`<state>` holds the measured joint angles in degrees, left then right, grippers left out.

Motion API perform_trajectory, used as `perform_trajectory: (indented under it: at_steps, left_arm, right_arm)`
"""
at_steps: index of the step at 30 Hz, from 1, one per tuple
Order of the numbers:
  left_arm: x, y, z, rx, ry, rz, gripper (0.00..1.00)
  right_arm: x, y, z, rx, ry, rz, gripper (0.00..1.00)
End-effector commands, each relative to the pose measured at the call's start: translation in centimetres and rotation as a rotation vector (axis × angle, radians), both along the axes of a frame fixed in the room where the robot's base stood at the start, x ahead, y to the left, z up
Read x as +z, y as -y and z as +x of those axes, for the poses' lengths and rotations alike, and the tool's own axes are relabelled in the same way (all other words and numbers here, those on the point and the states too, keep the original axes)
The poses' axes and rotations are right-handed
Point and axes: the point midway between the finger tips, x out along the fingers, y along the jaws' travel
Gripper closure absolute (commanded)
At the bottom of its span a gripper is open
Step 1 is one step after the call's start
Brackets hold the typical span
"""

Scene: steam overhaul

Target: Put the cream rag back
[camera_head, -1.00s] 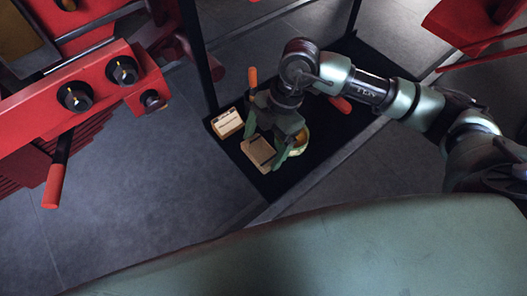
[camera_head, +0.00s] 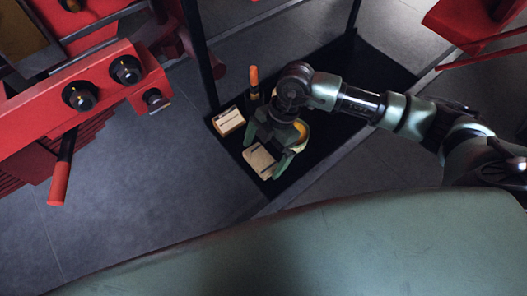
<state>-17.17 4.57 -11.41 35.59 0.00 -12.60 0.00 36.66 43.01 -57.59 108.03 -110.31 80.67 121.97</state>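A flat cream piece (camera_head: 261,162), which looks like the cream rag, lies at the near left part of a black surface (camera_head: 345,125). My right gripper (camera_head: 267,150) is directly above it, pointing down. Its two green fingers are spread apart, one by the piece's far left side and one by its right side. I see no clear grip on the piece, and contact cannot be told. The gripper body hides part of the piece's far edge. My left gripper is not in view.
A cream box with dark print (camera_head: 229,121) stands just left. An orange-handled tool (camera_head: 254,79) stands behind it. A round item with yellow inside (camera_head: 300,131) is close on the right. Dark posts and red machinery (camera_head: 115,75) rise at the left. The black surface's right part looks clear.

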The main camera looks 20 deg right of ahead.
Motion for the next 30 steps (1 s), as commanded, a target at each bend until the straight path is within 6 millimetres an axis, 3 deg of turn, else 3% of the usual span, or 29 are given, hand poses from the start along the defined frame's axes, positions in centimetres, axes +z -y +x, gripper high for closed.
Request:
perform_trajectory:
  at_steps: [5, 15, 21, 30]
  left_arm:
    - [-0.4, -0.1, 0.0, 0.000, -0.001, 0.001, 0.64]
    - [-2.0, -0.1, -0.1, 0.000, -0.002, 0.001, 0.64]
    - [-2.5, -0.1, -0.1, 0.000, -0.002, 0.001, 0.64]
    - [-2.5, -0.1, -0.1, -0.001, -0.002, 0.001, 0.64]
  right_arm:
    - [1.0, 0.4, 0.2, -0.001, 0.002, 0.000, 0.00]
    - [7.4, 2.7, 1.0, -0.002, 0.006, 0.000, 0.00]
    - [10.3, 3.7, 1.3, -0.001, 0.004, 0.000, 0.00]
    - [11.3, 4.0, 1.3, -0.001, 0.000, 0.000, 0.00]
